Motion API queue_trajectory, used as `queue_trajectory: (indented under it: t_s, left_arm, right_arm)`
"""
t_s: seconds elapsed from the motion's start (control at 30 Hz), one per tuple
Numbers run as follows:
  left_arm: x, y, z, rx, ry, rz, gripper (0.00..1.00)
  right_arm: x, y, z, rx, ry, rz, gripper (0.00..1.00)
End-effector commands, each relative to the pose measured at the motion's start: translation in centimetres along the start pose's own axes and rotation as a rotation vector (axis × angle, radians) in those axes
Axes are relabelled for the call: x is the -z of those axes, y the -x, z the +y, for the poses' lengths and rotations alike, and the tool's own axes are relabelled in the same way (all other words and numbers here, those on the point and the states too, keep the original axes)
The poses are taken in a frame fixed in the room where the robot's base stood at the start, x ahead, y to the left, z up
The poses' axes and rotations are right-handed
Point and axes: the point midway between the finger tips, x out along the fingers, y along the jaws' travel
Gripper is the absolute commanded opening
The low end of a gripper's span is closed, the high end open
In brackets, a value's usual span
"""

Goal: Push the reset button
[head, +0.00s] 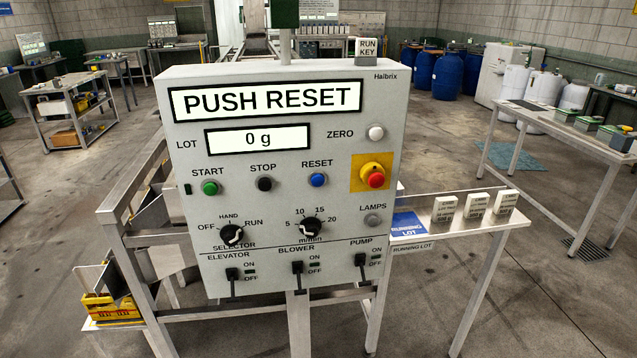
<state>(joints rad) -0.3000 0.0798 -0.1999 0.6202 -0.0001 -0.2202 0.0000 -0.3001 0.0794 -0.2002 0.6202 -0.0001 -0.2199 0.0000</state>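The blue reset button (317,180) sits under the label RESET on the grey control panel (285,240), right of the middle. Left of it are the black stop button (264,184) and the green start button (210,188). To its right is a red emergency stop (375,180) on a yellow plate. The top display (267,100) reads PUSH RESET and the lot display (258,139) reads 0 g. Neither of my grippers shows in the head view.
Below are the selector knob (232,234), the speed knob (311,227) and three toggle switches. A narrow side table (420,212) with small labelled blocks stands at the right. A yellow toolbox (110,306) is at the lower left. Nothing stands before the panel face.

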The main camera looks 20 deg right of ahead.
Motion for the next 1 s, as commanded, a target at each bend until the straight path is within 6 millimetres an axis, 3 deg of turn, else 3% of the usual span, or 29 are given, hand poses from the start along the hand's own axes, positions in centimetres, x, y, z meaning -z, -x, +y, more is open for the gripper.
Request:
queue_trajectory:
  t_s: [0.03, 0.1, 1.0]
  left_arm:
    - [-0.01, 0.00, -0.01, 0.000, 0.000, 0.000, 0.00]
    - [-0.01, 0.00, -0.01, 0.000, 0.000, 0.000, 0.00]
    - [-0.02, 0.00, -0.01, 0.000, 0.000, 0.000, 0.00]
  right_arm:
    - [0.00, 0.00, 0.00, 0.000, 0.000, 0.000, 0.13]
    - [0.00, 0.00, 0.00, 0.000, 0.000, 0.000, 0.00]
    - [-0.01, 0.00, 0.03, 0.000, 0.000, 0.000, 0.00]
